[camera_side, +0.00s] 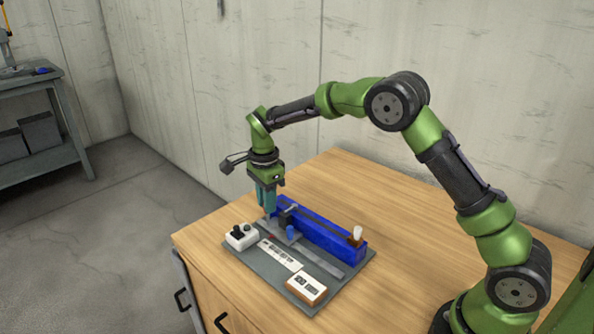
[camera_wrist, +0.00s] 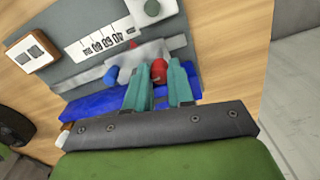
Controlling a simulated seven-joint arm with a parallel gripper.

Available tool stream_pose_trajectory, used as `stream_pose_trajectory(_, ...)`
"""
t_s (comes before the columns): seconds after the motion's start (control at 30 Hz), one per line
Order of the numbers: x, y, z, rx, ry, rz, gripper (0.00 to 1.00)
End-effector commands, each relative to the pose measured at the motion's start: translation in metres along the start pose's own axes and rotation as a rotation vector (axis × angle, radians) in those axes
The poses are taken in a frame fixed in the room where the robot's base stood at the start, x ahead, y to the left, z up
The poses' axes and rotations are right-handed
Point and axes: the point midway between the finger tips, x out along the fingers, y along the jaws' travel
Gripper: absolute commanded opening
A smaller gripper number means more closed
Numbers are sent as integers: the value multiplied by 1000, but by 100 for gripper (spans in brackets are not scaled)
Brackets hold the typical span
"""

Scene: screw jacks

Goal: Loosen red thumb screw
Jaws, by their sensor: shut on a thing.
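The red thumb screw (camera_wrist: 159,70) shows in the wrist view at the tips of my teal gripper fingers. My gripper (camera_wrist: 162,78) is shut on it, with a finger on each side. In the side view my gripper (camera_side: 267,212) points down at the far left end of the blue rail (camera_side: 325,233), and its fingers hide the red screw. A blue knob (camera_wrist: 110,77) sits on the grey slide just left of the red screw in the wrist view. It also shows in the side view (camera_side: 290,232).
The grey base plate (camera_side: 262,268) lies on the wooden table (camera_side: 400,215). A white-topped knob (camera_side: 357,233) stands at the rail's near end.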

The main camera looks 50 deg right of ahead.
Motion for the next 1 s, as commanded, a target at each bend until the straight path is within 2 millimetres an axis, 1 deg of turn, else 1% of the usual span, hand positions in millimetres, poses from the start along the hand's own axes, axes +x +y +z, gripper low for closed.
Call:
stream_pose_trajectory(0.27, -1, 0, 0, -199, 0, 0, 0)
stream_pose_trajectory(1.0, -1, 0, -1, -901, 0, -2, 0)
